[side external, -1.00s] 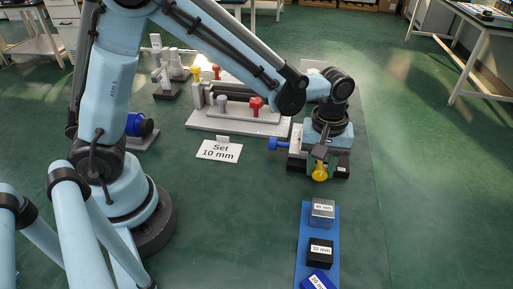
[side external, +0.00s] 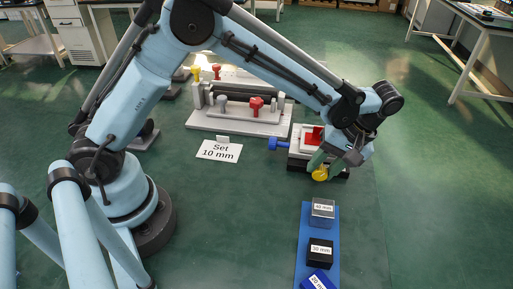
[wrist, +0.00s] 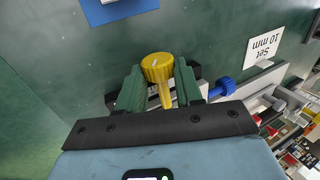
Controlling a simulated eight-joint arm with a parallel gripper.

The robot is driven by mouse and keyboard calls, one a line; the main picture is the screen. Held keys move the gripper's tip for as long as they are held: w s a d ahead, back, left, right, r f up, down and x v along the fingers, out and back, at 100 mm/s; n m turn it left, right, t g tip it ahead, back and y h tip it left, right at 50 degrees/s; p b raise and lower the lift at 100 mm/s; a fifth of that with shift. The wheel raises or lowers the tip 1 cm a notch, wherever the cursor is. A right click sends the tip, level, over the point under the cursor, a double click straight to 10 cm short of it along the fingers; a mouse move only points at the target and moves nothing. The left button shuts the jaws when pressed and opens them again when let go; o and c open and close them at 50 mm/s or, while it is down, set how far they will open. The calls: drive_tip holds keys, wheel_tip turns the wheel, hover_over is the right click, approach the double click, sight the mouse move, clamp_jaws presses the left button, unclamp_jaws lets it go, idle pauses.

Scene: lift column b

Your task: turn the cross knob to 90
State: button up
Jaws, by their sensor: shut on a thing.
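A small stage (side external: 303,146) stands on the bench with a red piece (side external: 314,135) on top. A yellow knob (side external: 320,174) sticks out of its front, and a blue knob (side external: 279,144) out of its left side. No lettering marks either as the cross knob. My gripper (side external: 319,168) is tilted, coming from the upper right, with its green fingers at the yellow knob. In the wrist view the ribbed yellow knob (wrist: 157,67) and its shaft sit between the two green fingers. The blue knob (wrist: 222,87) is just right of them, apart. Any scale is unreadable.
A blue strip (side external: 319,232) with labelled blocks lies in front of the stage. A "Set 10 mm" card (side external: 219,150) stands to the left. Behind it is a grey fixture (side external: 240,123) with red and yellow knobs. The green surface between card and strip is clear.

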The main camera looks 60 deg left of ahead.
drive_tip(key=o, duration=1)
drive_tip(key=shift+o, duration=0.2)
drive_tip(key=v, duration=1.2)
